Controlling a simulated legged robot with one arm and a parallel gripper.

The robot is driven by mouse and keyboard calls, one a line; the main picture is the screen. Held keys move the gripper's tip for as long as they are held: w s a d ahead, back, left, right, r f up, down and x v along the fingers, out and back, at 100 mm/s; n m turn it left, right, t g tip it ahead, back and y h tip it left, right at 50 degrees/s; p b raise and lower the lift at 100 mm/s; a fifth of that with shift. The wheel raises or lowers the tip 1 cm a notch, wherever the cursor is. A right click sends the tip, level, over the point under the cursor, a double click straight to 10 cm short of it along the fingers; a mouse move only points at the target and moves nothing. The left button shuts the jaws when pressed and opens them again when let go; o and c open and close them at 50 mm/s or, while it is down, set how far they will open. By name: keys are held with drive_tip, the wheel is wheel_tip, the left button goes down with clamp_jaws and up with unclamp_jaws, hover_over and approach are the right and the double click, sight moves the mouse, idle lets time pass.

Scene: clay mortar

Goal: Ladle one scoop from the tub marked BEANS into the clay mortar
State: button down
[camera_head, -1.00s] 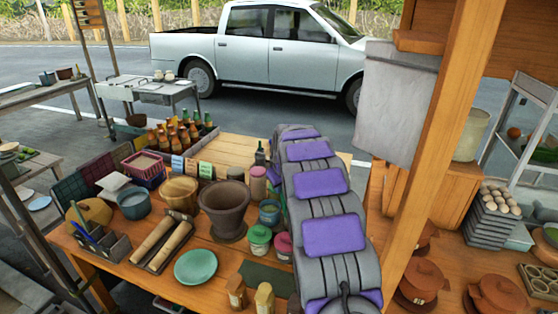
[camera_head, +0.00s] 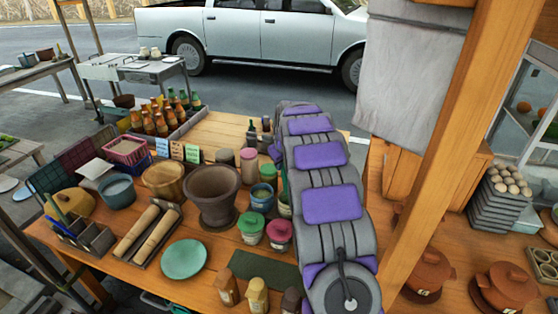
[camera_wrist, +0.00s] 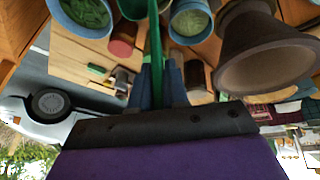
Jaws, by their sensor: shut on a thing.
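The brown clay mortar (camera_head: 212,194) stands upright on the wooden table, left of my arm. In the wrist view the mortar (camera_wrist: 268,62) is at the upper right. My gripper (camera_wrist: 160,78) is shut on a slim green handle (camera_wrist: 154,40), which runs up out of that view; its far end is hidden. A blue tub with green contents (camera_wrist: 84,12) is at the wrist view's upper left, and another tub with green contents (camera_wrist: 189,22) lies between handle and mortar. I cannot read a BEANS label on any tub. In the head view my arm hides the gripper.
A green-lidded jar (camera_head: 251,227) and a pink-lidded jar (camera_head: 279,234) stand beside my arm. A teal plate (camera_head: 184,259) and a tray with rolling pins (camera_head: 146,232) are left. A wooden post (camera_head: 440,150) rises at right.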

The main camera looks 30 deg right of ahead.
wheel_tip(320, 180, down, 7)
drive_tip(key=a, duration=0.1)
idle(0.9)
drive_tip(key=shift+d, duration=0.1)
wheel_tip(320, 180, up, 10)
drive_tip(key=p, duration=0.3)
drive_tip(key=shift+d+f, duration=0.1)
drive_tip(key=shift+f, duration=0.05)
idle(0.3)
drive_tip(key=shift+a+f, duration=0.1)
drive_tip(key=shift+a, duration=0.1)
